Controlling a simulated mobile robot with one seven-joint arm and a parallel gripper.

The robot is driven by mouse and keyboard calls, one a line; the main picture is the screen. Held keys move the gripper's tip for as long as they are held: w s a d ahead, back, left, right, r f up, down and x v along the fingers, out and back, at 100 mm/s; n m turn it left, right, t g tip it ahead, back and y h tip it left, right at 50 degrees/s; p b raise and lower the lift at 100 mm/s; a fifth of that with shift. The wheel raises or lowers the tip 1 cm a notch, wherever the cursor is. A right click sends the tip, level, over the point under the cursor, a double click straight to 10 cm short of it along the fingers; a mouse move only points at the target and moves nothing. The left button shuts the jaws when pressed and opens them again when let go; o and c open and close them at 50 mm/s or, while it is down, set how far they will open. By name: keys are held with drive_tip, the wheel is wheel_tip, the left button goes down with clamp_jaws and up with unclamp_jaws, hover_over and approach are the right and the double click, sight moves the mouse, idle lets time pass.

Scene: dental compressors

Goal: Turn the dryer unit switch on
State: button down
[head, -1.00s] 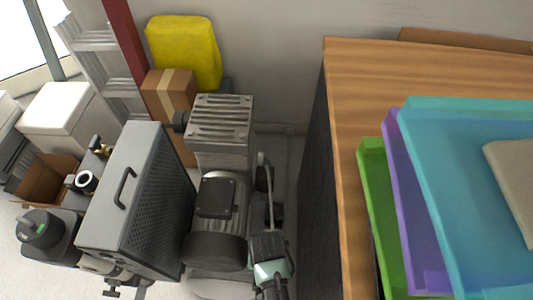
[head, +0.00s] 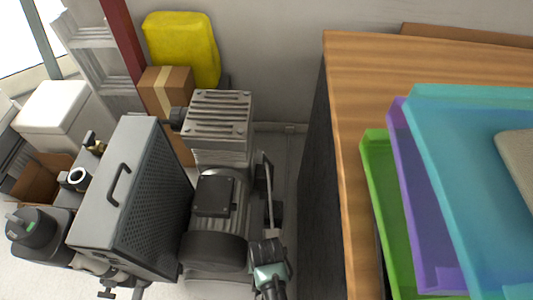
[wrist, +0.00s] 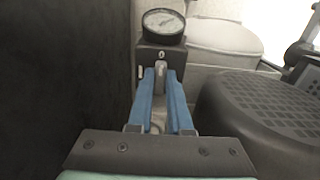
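In the wrist view, a dark box with a round pressure gauge (wrist: 163,22) on top stands straight ahead; it looks like the dryer unit (wrist: 150,52). A small light fitting (wrist: 162,56), possibly the switch, is on its near face. My gripper (wrist: 160,74) has its two blue fingers pointing at the box, with a gap between them. A grey shape shows in the gap; I cannot tell whether the fingers touch it. In the head view my gripper (head: 268,238) is low, right of the motor, its fingertips hard to make out.
The compressor motor (head: 215,220) stands close on the left, with a grey perforated housing (head: 120,190) beyond it. A wooden-topped cabinet (head: 350,90) with coloured trays (head: 460,150) stands on the right. My gripper is in the narrow gap between motor and cabinet.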

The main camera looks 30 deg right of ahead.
drive_tip(key=shift+r, duration=0.1)
idle(0.4)
drive_tip(key=n+p, duration=0.2)
drive_tip(key=n, duration=0.1)
drive_tip(key=shift+s, duration=0.1)
drive_tip(key=n+p, duration=0.2)
drive_tip(key=n, duration=0.3)
drive_tip(key=shift+d+p, duration=0.15)
drive_tip(key=shift+p, duration=0.2)
drive_tip(key=n+p, duration=0.1)
drive_tip(key=n, duration=0.4)
drive_tip(key=shift+d, duration=0.1)
drive_tip(key=n, duration=0.4)
drive_tip(key=shift+n+p, duration=0.35)
drive_tip(key=shift+n, duration=0.05)
drive_tip(key=c, duration=0.8)
unclamp_jaws()
drive_tip(key=shift+c, duration=0.2)
